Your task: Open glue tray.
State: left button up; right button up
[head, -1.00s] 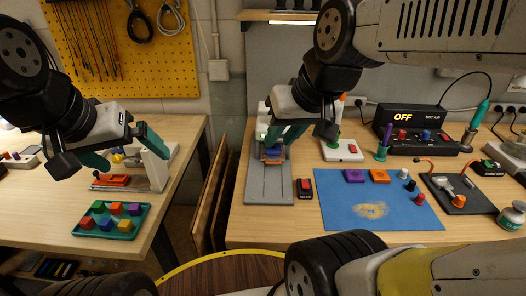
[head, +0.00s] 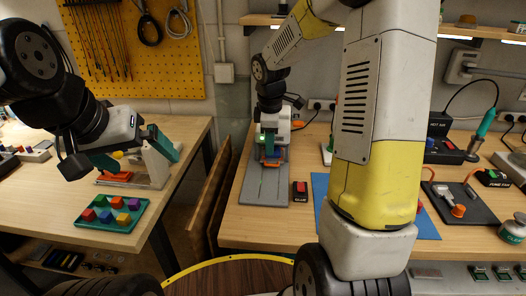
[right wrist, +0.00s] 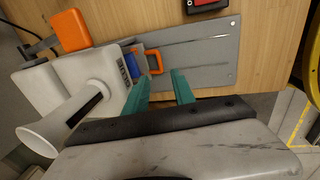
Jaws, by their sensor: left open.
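The glue station stands on the right bench, with a grey base plate (head: 262,187) running toward me. In the right wrist view an orange handle (right wrist: 156,62) sits on the grey plate (right wrist: 205,58), with a blue block (right wrist: 136,66) beside it, close to the white station body (right wrist: 108,72). My right gripper (right wrist: 164,86) has its two teal fingers apart and empty, just short of the handle. In the head view my right gripper (head: 273,142) is above the plate. My left gripper (head: 138,155) is open above the left bench, near a red-orange part (head: 115,177).
A black GLUE button box (head: 300,191) stands right of the plate. A teal tray (head: 112,214) of coloured blocks lies on the left bench. A gap separates the benches. My right arm hides much of the blue mat (head: 320,184).

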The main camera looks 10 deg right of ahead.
aim_at(269, 165)
jog(key=f, duration=0.2)
jog(key=w+f, duration=0.1)
jog(key=f, duration=0.4)
jog(key=shift+w+d+f, duration=0.15)
jog(key=shift+f, duration=0.05)
grip_shut()
dwell(1.2)
